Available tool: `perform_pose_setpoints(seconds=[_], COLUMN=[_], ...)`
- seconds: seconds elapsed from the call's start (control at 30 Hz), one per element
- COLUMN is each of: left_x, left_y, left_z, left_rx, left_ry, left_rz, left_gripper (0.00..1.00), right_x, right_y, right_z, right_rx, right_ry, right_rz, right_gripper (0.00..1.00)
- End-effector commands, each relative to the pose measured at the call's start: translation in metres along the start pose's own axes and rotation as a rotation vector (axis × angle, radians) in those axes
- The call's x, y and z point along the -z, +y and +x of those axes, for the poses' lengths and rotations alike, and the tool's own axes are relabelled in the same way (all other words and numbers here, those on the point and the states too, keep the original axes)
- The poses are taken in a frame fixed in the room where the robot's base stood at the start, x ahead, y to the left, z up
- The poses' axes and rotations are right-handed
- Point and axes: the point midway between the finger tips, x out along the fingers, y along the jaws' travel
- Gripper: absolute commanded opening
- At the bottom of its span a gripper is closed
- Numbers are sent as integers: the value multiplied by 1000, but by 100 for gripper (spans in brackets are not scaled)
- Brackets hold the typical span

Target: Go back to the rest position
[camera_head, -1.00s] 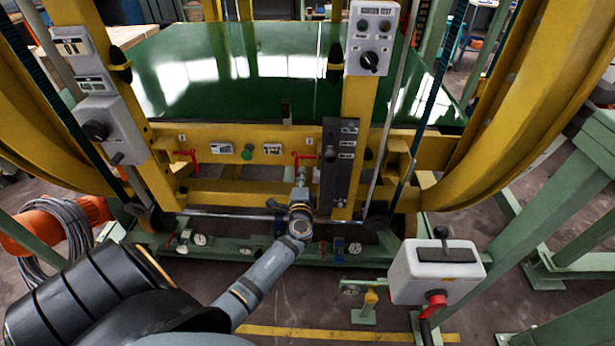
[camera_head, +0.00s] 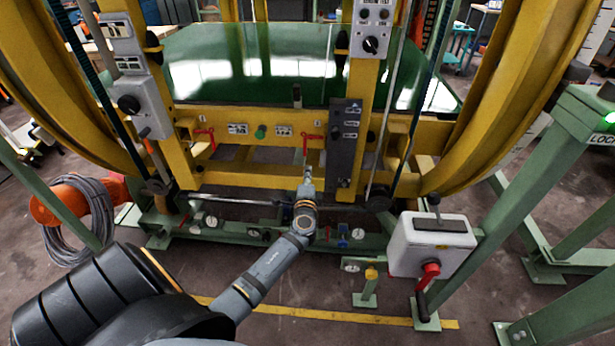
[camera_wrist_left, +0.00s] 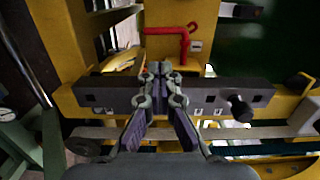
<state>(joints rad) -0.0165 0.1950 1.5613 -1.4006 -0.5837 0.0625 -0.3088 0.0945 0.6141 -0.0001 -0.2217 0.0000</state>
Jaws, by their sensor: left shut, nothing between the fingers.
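My left arm comes in from the lower left in the head view, and its left gripper (camera_head: 306,160) points away from me at the yellow frame of the ring inverter (camera_head: 180,160). In the left wrist view the gripper (camera_wrist_left: 160,72) is shut with its fingertips together and nothing between them. Its tips lie in front of the dark grey switch panel (camera_wrist_left: 100,95) and below a red handle (camera_wrist_left: 183,40) in that view. In the head view the red handle (camera_head: 313,137) is just above the gripper. I cannot tell whether they touch. My right gripper is not in view.
A grey control box with a red-handled switch (camera_head: 432,245) stands at the right on green posts. An orange reel with coiled cable (camera_head: 85,205) is at the left. A green rail with gauges (camera_head: 250,236) runs low in front. A yellow floor line (camera_head: 330,314) crosses the clear floor.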

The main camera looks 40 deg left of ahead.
Motion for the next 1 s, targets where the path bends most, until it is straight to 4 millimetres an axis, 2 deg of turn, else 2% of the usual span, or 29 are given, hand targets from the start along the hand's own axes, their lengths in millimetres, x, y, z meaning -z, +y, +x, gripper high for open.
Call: perform_pose_setpoints(seconds=[0.27,0.53,0.63,0.67,0.77,0.8,0.87,0.9,0.97,1.0], left_x=[0,0,-2,-4,-13,-19,-30,-38,-51,-60], left_y=[0,0,14,24,83,113,160,189,229,254], left_z=[0,0,-2,-5,-23,-36,-62,-82,-116,-142], left_rx=[0,0,-40,-70,-235,-321,-454,-540,-662,-742], left_ry=[0,0,1,1,-2,-9,-28,-45,-79,-108], left_rz=[0,0,-9,-18,-67,-97,-151,-187,-245,-285], left_gripper=[0,0,0,0,0,0,0,0,0,0], right_x=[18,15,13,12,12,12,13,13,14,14], right_y=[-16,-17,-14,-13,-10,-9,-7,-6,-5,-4], right_z=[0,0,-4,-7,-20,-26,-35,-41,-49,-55], right_rx=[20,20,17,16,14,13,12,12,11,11], right_ry=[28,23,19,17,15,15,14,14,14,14], right_rz=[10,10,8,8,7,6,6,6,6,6], right_gripper=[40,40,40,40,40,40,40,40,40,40])
